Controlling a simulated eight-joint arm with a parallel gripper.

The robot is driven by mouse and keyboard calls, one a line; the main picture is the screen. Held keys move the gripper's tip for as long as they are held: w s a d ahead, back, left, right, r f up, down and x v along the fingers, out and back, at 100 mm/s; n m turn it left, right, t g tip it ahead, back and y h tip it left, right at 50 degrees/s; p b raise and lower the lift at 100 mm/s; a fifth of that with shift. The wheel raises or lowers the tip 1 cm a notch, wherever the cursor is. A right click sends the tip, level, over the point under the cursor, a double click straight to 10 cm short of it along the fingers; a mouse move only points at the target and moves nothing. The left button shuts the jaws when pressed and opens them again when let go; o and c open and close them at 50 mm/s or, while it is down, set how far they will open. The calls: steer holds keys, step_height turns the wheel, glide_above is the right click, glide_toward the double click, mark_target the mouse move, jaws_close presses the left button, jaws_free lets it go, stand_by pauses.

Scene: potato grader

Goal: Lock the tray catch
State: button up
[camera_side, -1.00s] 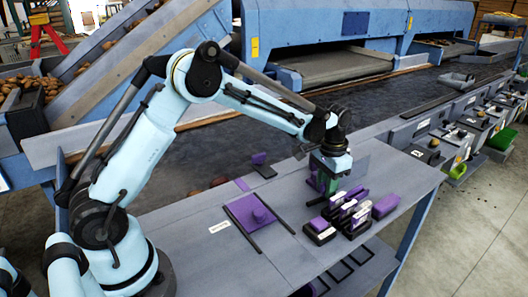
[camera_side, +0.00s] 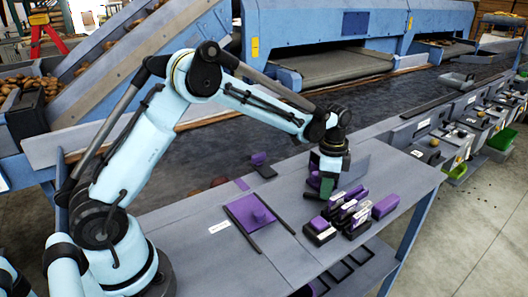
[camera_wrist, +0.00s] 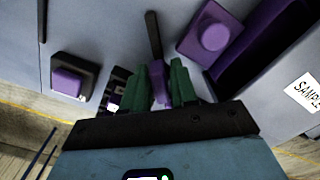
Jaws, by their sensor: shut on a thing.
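My gripper (camera_side: 328,187) is low over the right part of the bench, beside the labelled blocks. In the wrist view its green fingers (camera_wrist: 168,85) are shut on a narrow purple piece (camera_wrist: 160,92). A black bar (camera_wrist: 153,35) extends beyond the fingertips; whether it joins the purple piece is unclear. I cannot tell for sure which part is the tray catch. A flat purple plate with a round knob (camera_side: 250,212), possibly the tray, lies between two black rails. A purple knob on a square base (camera_wrist: 212,36) shows near the gripper in the wrist view.
Purple blocks with white labels (camera_side: 350,212) stand close to the right of my gripper. A purple block on a black base (camera_side: 260,163) stands behind the plate. A grey upright panel (camera_side: 357,165) is behind the gripper. The bench's left front is clear.

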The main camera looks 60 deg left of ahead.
steer(key=o, duration=0.4)
steer(key=shift+c, duration=0.2)
steer(key=shift+r, duration=2.5)
steer(key=shift+r, duration=0.95)
steer(key=shift+f, duration=3.45)
steer(key=c, duration=0.4)
steer(key=shift+o, duration=0.2)
